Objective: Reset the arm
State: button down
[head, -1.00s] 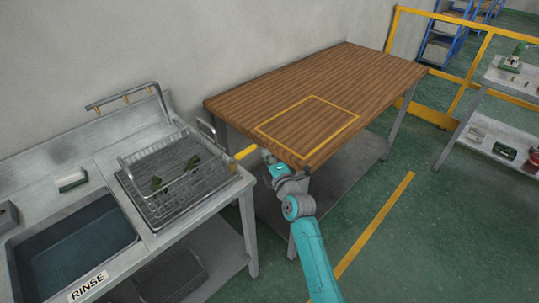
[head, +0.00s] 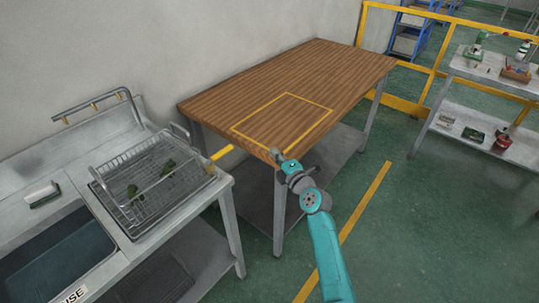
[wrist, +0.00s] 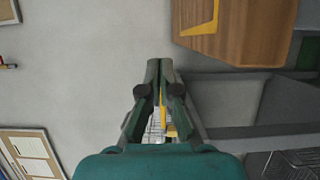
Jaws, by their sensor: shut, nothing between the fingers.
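My gripper (wrist: 160,68) points away from the camera in the wrist view, its two fingers together at the tips with nothing between them. In the head view my teal arm reaches up from the bottom, and my gripper (head: 276,155) is at the near corner of the wooden table (head: 335,75). It looks close to the table edge; I cannot tell whether it touches.
A wire basket (head: 120,205) with green pieces (head: 168,167) stands on the steel sink counter (head: 215,193) at left. A yellow outline marks the bare tabletop. A shelf cart (head: 490,80) and yellow railing (head: 425,97) stand at right. Green floor lies between.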

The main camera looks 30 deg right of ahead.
dwell(0.4)
jog(key=s+a+f+m+g+h, duration=0.1)
jog(key=s+a+f+m, duration=0.3)
jog(key=s, duration=0.6)
jog(key=s+a+f+m+h, duration=0.1)
jog(key=s+a+f+m, duration=0.3)
jog(key=s, duration=0.6)
jog(key=s+a+f+m+g, duration=0.1)
jog(key=s+f+m, duration=0.1)
jog(key=s+f, duration=0.65)
jog(key=s+a+r+m, duration=0.1)
jog(key=s+r+m, duration=0.2)
jog(key=s, duration=0.6)
jog(key=s+a+r+m, duration=0.2)
jog(key=s+r, duration=0.4)
jog(key=s, duration=0.4)
jog(key=s+a+r+m+g+y, duration=0.1)
jog(key=s+r+m, duration=0.2)
jog(key=s, duration=0.6)
jog(key=shift+s+a+r+m, duration=0.3)
jog(key=shift+a+r, duration=0.1)
jog(key=shift+r, duration=0.9)
